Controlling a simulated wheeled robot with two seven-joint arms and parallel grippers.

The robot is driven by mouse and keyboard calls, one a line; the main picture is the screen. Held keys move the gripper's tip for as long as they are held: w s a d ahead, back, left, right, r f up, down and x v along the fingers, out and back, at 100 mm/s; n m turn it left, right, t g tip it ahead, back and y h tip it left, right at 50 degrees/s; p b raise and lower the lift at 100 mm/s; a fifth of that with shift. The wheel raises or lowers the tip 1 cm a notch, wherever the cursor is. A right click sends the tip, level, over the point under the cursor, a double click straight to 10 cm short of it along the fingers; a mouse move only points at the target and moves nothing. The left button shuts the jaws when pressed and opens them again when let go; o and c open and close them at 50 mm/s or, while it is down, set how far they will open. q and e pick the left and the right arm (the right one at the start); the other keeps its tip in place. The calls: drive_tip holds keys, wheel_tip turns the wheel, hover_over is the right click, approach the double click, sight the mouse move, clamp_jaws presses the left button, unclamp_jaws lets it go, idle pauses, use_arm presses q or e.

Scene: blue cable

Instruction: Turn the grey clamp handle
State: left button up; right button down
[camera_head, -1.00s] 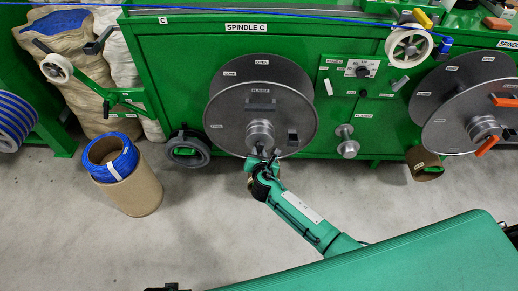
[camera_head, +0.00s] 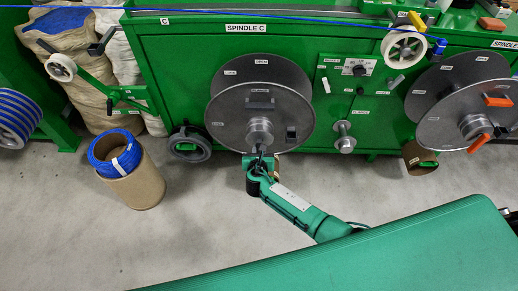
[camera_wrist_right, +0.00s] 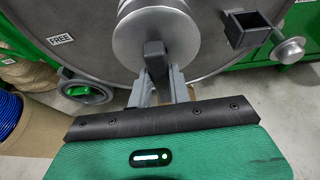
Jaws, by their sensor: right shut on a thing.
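The grey clamp handle (camera_wrist_right: 154,60) is a short dark bar on the front of the round metal hub (camera_wrist_right: 155,32) in the right wrist view. It points down toward my right gripper (camera_wrist_right: 157,82), whose two grey fingers are shut on its lower end. In the head view my right gripper (camera_head: 262,160) is at the lower edge of the hub (camera_head: 260,131) of the spindle C reel (camera_head: 235,125). The handle is small and partly hidden by the fingers there. My left gripper is not in view.
A box-shaped bracket (camera_wrist_right: 245,28) sticks out of the reel face, right of the hub. A cardboard drum with a blue cable coil (camera_head: 116,155) stands on the floor at left. A second reel (camera_head: 460,115) is at right. Open floor lies in front of the green machine.

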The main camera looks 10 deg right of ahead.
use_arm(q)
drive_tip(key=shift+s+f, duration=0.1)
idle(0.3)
use_arm(e)
drive_tip(key=c, duration=1.3)
unclamp_jaws()
drive_tip(key=shift+f, duration=0.1)
drive_tip(key=shift+s, duration=0.1)
use_arm(q)
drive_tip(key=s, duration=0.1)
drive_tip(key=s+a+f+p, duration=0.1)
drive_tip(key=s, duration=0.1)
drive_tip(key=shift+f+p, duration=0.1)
drive_tip(key=shift+p, duration=0.2)
use_arm(e)
drive_tip(key=v, duration=1.3)
drive_tip(key=shift+s+a, duration=0.2)
drive_tip(key=shift+s, duration=0.1)
